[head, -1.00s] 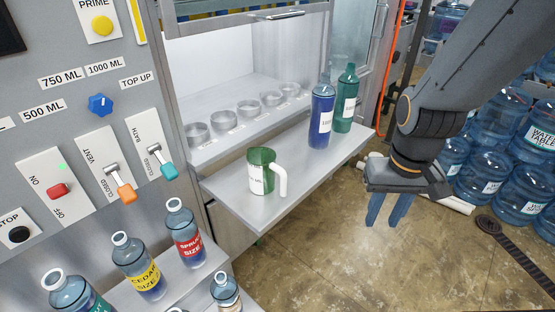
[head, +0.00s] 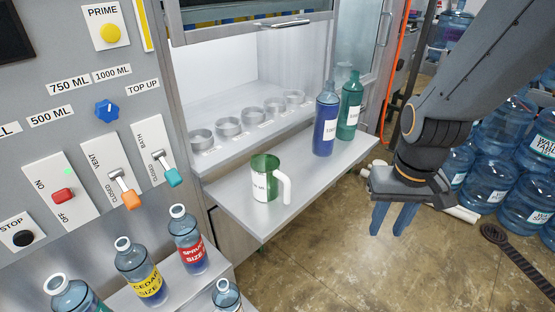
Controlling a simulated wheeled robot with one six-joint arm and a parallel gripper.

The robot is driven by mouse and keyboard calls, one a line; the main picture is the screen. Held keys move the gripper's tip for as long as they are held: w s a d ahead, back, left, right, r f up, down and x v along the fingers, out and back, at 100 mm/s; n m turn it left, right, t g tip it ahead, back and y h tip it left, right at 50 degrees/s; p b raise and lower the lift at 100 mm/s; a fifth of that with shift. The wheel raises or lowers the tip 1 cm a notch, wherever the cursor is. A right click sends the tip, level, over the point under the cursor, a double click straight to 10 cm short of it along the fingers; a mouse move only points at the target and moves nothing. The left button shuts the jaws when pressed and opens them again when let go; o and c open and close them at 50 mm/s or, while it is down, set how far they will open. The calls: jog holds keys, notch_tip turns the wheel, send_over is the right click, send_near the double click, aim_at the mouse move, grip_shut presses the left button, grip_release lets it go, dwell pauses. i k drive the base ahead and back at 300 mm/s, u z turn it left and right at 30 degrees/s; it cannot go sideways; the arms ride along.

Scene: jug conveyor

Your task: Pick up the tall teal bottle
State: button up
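The tall teal bottle (head: 349,107) stands upright on the grey shelf (head: 302,180), near its far right end. A tall blue bottle (head: 326,122) stands just in front and to its left, covering a little of its left side. Both have white labels. My gripper (head: 391,219) hangs with its blue fingers pointing down, to the right of the shelf and over the floor. The two fingers are apart with nothing between them. The gripper is clear of the teal bottle, lower and to its right in the picture.
A green jug with a white handle (head: 265,178) stands on the shelf's near part. Several metal cups (head: 228,127) line the alcove behind. Small labelled bottles (head: 187,240) stand on a lower ledge at front left. Water jugs (head: 503,185) are stacked at right. Floor below my gripper is open.

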aim_at(352, 92)
jog(key=k, duration=0.65)
jog(key=z, duration=0.75)
jog(key=i, duration=1.65)
jog(key=u, duration=0.2)
